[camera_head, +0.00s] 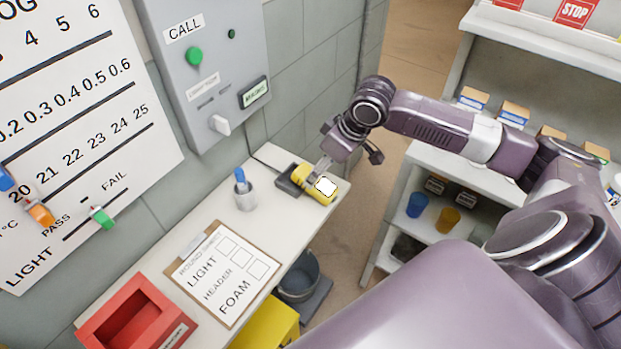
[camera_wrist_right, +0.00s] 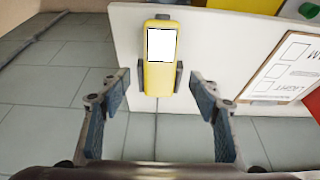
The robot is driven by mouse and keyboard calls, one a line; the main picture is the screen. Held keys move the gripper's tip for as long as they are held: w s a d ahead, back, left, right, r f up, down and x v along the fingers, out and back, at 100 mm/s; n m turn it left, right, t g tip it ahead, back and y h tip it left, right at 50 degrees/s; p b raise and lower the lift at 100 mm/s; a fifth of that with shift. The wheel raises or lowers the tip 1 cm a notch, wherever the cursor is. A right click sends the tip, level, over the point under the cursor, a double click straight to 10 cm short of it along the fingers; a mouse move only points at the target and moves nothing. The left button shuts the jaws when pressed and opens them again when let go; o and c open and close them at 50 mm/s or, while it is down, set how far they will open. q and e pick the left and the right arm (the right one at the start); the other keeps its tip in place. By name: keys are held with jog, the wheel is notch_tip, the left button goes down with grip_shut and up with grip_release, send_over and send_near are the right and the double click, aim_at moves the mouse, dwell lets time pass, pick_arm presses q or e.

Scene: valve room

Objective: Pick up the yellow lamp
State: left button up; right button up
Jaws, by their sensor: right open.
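The yellow lamp (camera_head: 309,179) with a white lit face lies at the far right end of the white counter, beside a dark holder (camera_head: 288,180). In the right wrist view the lamp (camera_wrist_right: 160,82) lies ahead, with dark prongs of the holder on both sides. My right gripper (camera_wrist_right: 158,90) is open and empty, its fingers spread on either side of the lamp's line. In the head view this gripper (camera_head: 346,160) is just above and right of the lamp; contact cannot be told. My left gripper is not in view.
A clipboard (camera_head: 222,272), a cup with a blue marker (camera_head: 245,195) and a red tray (camera_head: 138,315) stand on the counter (camera_head: 205,213). A grey call box (camera_head: 205,70) hangs on the wall behind. A bucket (camera_head: 298,277) stands below; shelves (camera_head: 400,195) are at right.

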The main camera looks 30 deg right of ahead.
aim_at(323, 191)
jog(key=p+x, duration=0.1)
jog(key=x, duration=0.2)
jog(key=shift+w+a, duration=0.1)
jog(key=shift+x, duration=1.1)
jog(key=shift+w+f, duration=0.1)
jog(key=c, duration=0.7)
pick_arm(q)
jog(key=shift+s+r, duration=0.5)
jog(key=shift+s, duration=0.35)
pick_arm(e)
jog(key=c, duration=0.7)
jog(key=shift+c, duration=0.2)
